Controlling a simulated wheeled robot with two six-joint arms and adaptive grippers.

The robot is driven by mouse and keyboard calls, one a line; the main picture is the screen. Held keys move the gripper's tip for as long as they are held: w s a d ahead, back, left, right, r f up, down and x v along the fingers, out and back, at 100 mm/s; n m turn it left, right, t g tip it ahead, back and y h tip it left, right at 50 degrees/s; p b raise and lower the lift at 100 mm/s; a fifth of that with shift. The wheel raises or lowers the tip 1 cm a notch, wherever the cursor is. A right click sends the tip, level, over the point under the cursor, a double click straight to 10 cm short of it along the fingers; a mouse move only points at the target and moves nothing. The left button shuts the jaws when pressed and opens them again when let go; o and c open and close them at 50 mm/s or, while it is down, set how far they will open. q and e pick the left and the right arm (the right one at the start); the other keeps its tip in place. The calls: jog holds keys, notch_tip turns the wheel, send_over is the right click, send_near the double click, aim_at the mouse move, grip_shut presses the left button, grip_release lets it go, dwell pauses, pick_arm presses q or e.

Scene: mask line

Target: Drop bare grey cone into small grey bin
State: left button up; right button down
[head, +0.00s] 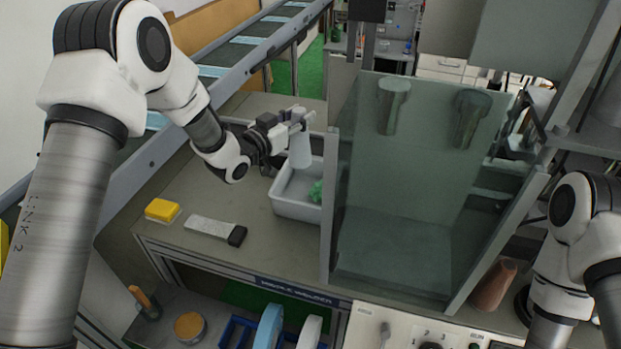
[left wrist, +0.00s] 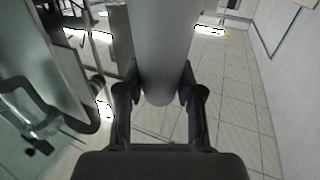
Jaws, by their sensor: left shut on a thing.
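The bare grey cone (head: 300,154) is held in my left gripper (head: 295,121), over the small grey bin (head: 297,212) in the head view. In the left wrist view the cone (left wrist: 163,50) sits between both fingers of my left gripper (left wrist: 160,100), which is shut on it. The cone's lower end appears close above the bin's back part; the exact gap cannot be told. A green crumpled thing (head: 316,191) lies inside the bin. My right arm shows at the right edge, but its gripper is out of view.
A tall clear-walled booth (head: 400,190) stands right beside the bin. A yellow block (head: 162,209) and a grey brush-like tool (head: 208,228) lie on the bench to the left. A conveyor (head: 235,55) runs behind. A brown cone (head: 493,285) lies at lower right.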

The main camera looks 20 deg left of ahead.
aim_at(293, 142)
pick_arm(q)
jog(key=f+b, duration=0.1)
jog(key=f, duration=0.2)
jog(key=f+b, duration=0.2)
jog(key=f, duration=0.1)
jog(key=shift+w, duration=0.2)
jog(key=shift+s, duration=0.1)
jog(key=shift+s+r, duration=0.1)
jog(key=shift+s, duration=0.1)
jog(key=o, duration=1.2)
jog(key=shift+w, duration=0.1)
jog(key=v, duration=1.2)
